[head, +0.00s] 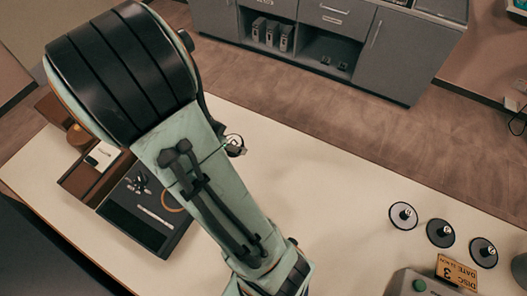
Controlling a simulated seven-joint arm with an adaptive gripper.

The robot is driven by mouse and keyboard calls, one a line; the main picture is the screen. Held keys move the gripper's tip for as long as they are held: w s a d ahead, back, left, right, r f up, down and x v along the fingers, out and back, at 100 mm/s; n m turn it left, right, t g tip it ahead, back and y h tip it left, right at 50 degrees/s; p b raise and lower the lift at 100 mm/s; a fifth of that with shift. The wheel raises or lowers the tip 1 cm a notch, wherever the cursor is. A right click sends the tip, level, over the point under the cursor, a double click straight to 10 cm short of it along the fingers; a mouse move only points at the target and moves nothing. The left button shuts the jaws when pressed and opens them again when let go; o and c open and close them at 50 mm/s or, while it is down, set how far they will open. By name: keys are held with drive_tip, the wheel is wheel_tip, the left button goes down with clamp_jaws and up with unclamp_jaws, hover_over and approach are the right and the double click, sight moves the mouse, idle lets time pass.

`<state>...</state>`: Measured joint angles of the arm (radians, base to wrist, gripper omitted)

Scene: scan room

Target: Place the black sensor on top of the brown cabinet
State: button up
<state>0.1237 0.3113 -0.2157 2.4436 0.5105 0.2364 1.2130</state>
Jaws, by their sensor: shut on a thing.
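My arm crosses the left half of the head view, from the bottom middle to the upper left. My gripper is not in sight; the arm hides that area. A small dark round part with a pale ring (235,145) shows at the arm's right edge; I cannot tell whether it is a loose thing. A brown wooden box-like unit (77,183) stands on the table at far left, partly behind my arm; I cannot tell whether it is the brown cabinet. I cannot make out the black sensor for certain.
The pale table's (320,180) middle is clear. Grey cabinets (395,60) stand beyond.

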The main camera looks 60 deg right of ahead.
drive_tip(key=w+d+f, duration=0.4)
drive_tip(key=w+d, duration=0.3)
hover_over(230, 132)
drive_tip(key=a, duration=0.3)
drive_tip(key=f, duration=0.5)
drive_tip(key=shift+s+d+f, duration=0.1)
drive_tip(key=shift+d, duration=0.15)
drive_tip(key=shift+w+d+f, duration=0.2)
drive_tip(key=shift+f, duration=1.7)
drive_tip(key=shift+f, duration=0.1)
drive_tip(key=o, duration=0.9)
